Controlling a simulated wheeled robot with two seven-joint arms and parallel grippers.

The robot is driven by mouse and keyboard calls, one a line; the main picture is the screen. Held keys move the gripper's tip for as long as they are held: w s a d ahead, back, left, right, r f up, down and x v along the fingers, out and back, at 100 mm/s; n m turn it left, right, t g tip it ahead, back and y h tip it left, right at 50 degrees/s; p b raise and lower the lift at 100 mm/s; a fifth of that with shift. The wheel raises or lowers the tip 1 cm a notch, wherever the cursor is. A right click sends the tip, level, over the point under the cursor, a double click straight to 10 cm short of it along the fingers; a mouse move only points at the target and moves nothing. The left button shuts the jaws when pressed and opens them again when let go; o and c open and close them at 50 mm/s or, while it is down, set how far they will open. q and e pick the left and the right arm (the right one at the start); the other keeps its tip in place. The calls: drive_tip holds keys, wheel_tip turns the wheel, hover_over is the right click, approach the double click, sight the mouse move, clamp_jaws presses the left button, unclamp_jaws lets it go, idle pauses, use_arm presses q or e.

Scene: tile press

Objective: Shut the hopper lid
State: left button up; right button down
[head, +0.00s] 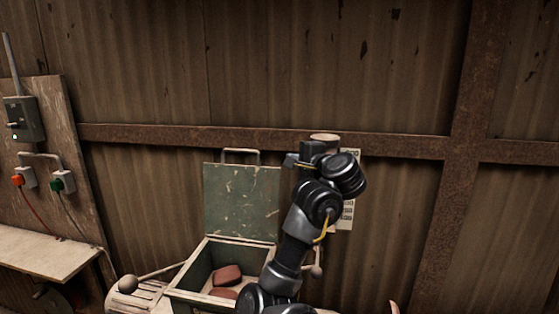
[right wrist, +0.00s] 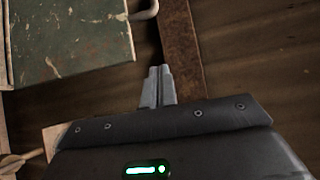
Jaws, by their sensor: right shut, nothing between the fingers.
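The hopper (head: 190,275) is a green box with a pale rim and reddish-brown lumps (head: 226,276) inside. Its scratched green lid (head: 241,200) stands upright and open at the back, with a metal handle on its top edge. The lid also fills the upper left of the right wrist view (right wrist: 70,40), with part of the handle (right wrist: 145,10) at its edge. My right gripper (right wrist: 158,72) is shut and empty, beside the lid and apart from it. In the head view my right arm stands right of the lid and hides the hopper's right part. My left gripper is out of view.
A lever with a round knob (head: 128,284) sticks out left of the hopper. A corrugated wall with a rusty beam (head: 420,147) stands behind. A paper sheet (head: 347,215) hangs behind my arm. A switch box (head: 24,119) is at far left.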

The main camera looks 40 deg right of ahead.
use_arm(q)
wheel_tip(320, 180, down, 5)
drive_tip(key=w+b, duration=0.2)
drive_tip(key=b, duration=0.3)
use_arm(e)
drive_tip(key=w+d+f, duration=0.1)
drive_tip(key=w+f, duration=0.1)
drive_tip(key=w, duration=0.7)
drive_tip(key=a+p, duration=0.1)
drive_tip(key=a+r+p, duration=0.1)
drive_tip(key=p, duration=0.1)
drive_tip(key=a+p, duration=0.1)
drive_tip(key=shift+s+a+r, duration=0.15)
drive_tip(key=shift+s+a, duration=0.1)
drive_tip(key=shift+a, duration=0.1)
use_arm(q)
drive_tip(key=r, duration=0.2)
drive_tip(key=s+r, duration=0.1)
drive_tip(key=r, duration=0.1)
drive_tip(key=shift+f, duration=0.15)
